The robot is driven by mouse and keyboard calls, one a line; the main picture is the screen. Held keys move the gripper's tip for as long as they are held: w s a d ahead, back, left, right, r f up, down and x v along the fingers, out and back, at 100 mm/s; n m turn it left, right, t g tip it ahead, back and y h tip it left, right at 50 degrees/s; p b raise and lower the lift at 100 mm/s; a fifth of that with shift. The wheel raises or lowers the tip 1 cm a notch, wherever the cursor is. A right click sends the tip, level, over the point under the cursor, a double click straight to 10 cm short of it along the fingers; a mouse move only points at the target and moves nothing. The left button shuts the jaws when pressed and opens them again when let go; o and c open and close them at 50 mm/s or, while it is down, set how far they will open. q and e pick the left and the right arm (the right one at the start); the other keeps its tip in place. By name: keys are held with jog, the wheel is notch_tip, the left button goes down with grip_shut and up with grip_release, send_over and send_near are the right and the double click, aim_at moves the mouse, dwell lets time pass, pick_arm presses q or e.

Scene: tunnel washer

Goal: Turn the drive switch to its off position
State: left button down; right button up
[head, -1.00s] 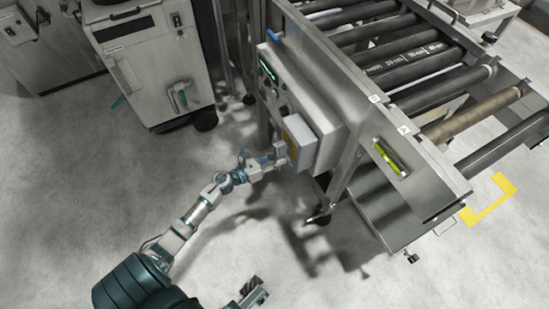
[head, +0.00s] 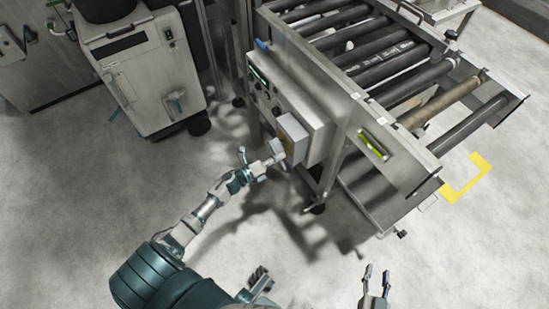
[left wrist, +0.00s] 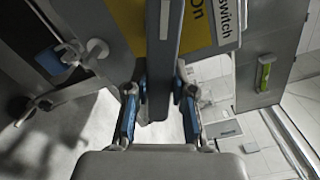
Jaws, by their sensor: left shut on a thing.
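The drive switch box (head: 293,138) is a grey box on the near side of the conveyor frame. My left gripper (head: 277,155) is at its front. In the left wrist view, my left gripper (left wrist: 160,92) has a finger on each side of a long dark grey handle (left wrist: 165,55) and is shut on it. Behind the handle is a yellow plate (left wrist: 197,28), with "On" and a label ending in "switch" to the right of the handle. Any off marking is not visible. My right gripper (head: 376,271) is empty, its fingers apart, at the bottom of the head view.
The roller conveyor (head: 400,75) fills the upper right, with a yellow-green level-like strip (head: 373,145) on its side. A control panel (head: 262,88) adjoins the switch box. A grey cabinet (head: 155,75) stands at upper left. Open floor lies in front.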

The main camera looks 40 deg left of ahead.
pick_arm(q)
jog(key=n+p, duration=0.1)
jog(key=r+n, duration=0.1)
jog(key=n, duration=0.1)
jog(key=r+n+p, duration=0.1)
jog(key=shift+w+a+r+p, duration=0.2)
jog(key=shift+a+p, duration=0.05)
jog(key=shift+p, duration=0.1)
jog(key=shift+n, duration=0.5)
pick_arm(e)
jog(key=s+d+f+g+h, duration=0.1)
jog(key=s+d+f+g, duration=0.2)
jog(key=s+f+g, duration=0.3)
jog(key=shift+s+d+f+g+h, duration=0.25)
jog(key=shift+s+g+h, duration=0.2)
jog(key=shift+s, duration=0.65)
pick_arm(q)
jog(key=c, duration=1)
grip_release()
jog(key=shift+f, duration=0.15)
jog(key=shift+o, duration=0.2)
jog(key=shift+f, duration=0.2)
jog(key=v, duration=1.2)
pick_arm(e)
jog(key=shift+w+a, duration=0.1)
jog(key=shift+a, duration=0.05)
